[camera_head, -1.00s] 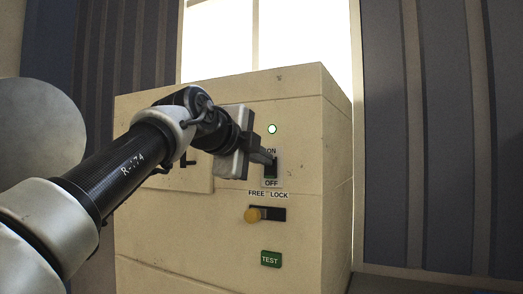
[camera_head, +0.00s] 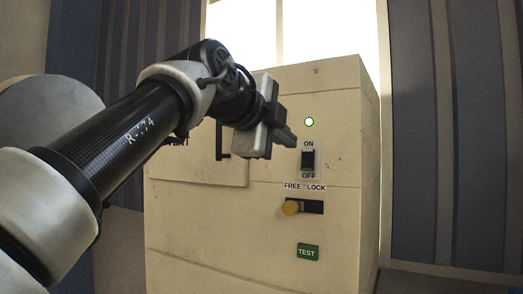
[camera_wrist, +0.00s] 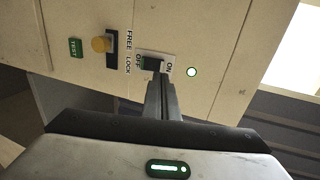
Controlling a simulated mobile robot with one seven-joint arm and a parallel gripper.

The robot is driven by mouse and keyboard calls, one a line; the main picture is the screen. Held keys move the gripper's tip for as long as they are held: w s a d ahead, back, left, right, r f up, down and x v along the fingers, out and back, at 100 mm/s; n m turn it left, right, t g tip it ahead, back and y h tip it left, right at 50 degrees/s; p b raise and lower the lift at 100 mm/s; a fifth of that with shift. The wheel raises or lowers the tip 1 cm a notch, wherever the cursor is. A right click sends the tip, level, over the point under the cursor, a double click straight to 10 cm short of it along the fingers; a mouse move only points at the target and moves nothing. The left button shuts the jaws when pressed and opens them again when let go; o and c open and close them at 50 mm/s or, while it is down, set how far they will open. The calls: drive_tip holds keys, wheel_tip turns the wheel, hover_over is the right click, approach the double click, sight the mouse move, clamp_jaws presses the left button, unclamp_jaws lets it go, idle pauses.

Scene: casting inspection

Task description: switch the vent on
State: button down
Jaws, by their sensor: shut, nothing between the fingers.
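The switch (camera_head: 308,160) sits on a pale plate on the front of the beige cabinet (camera_head: 200,220), with ON above it and OFF below. Its dark part is toward ON and a green part shows toward OFF. A round lamp (camera_head: 309,122) above it glows pale green-white. The switch also shows in the wrist view (camera_wrist: 153,63), partly behind my fingers. My gripper (camera_head: 290,137) is shut and empty, its fingertips just left of and slightly above the switch in the head view. I cannot tell whether they touch it.
Below the switch is a yellow knob (camera_head: 290,208) in a dark slot marked FREE and LOCK, at the FREE end. A green TEST button (camera_head: 307,252) is lower down. A dark handle (camera_head: 220,143) is on a cabinet panel, left of my gripper.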

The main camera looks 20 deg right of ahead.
drive_tip(key=s+a+r, duration=0.2)
drive_tip(key=s+a, duration=0.2)
drive_tip(key=shift+r, duration=0.4)
drive_tip(key=shift+r, duration=0.1)
